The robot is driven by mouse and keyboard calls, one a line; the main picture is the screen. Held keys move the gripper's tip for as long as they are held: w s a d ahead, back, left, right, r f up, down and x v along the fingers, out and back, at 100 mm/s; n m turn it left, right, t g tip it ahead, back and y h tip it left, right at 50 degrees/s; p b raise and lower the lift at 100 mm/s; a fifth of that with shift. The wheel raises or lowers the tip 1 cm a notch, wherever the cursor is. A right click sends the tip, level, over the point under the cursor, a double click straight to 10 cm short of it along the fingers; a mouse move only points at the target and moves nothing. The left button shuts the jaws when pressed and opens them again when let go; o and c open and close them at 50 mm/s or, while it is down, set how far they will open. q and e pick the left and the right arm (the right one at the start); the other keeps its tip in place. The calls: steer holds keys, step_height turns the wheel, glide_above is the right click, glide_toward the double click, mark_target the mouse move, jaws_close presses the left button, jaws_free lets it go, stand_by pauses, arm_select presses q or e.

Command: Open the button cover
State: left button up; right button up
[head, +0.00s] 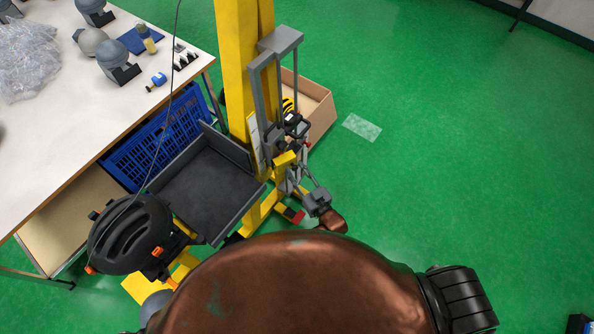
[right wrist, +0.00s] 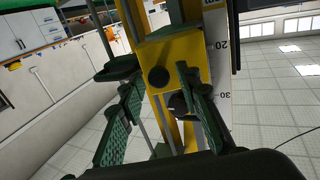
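The yellow drop tower (head: 238,60) stands in the middle of the head view. A yellow bracket (right wrist: 172,62) with a round black knob (right wrist: 158,77) is on it in the right wrist view. A second dark round part (right wrist: 178,104) is below, partly hidden by a finger. I cannot tell which part is the button cover. My right gripper (head: 300,182) is small beside the tower's lower part. Its two green-black fingers (right wrist: 160,115) are apart in the right wrist view, with nothing clearly held. I do not see my left gripper.
A dark tray-like platform (head: 205,190) and a black helmet (head: 130,235) are left of the tower. A white table (head: 110,115) and blue crate (head: 160,140) are farther left. A cardboard box (head: 315,100) is behind the tower.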

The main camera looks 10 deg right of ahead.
steer(key=shift+s+d+f, duration=0.1)
steer(key=shift+s+d, duration=0.1)
steer(key=shift+s, duration=0.25)
steer(key=v, duration=1.1)
